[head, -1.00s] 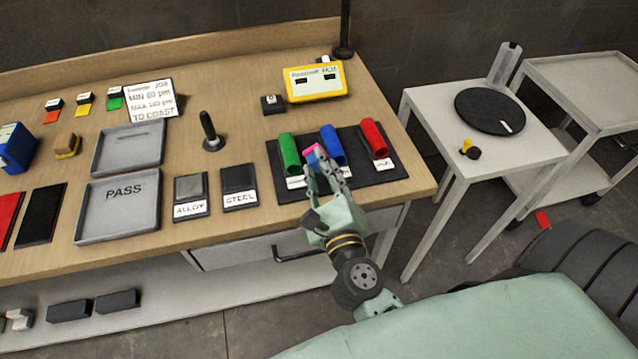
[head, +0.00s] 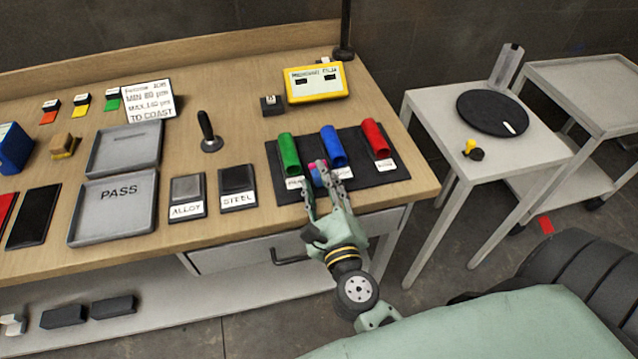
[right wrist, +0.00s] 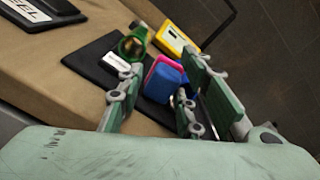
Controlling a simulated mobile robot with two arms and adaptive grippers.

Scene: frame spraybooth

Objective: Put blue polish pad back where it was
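The blue polish pad (head: 317,174), blue with a pink layer, is between the fingers of my right gripper (head: 322,178). It is in front of the blue tube, over the black mat (head: 393,183). My left gripper is not in view.
White labels lie before the tubes; my fingers partly cover the middle one. A yellow device (head: 315,84) is behind the mat. Alloy (head: 187,190) and steel (head: 237,184) plates, a PASS tray (head: 112,215) and a tan-yellow block (head: 64,146) are left. A white side table (head: 440,110) stands right.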

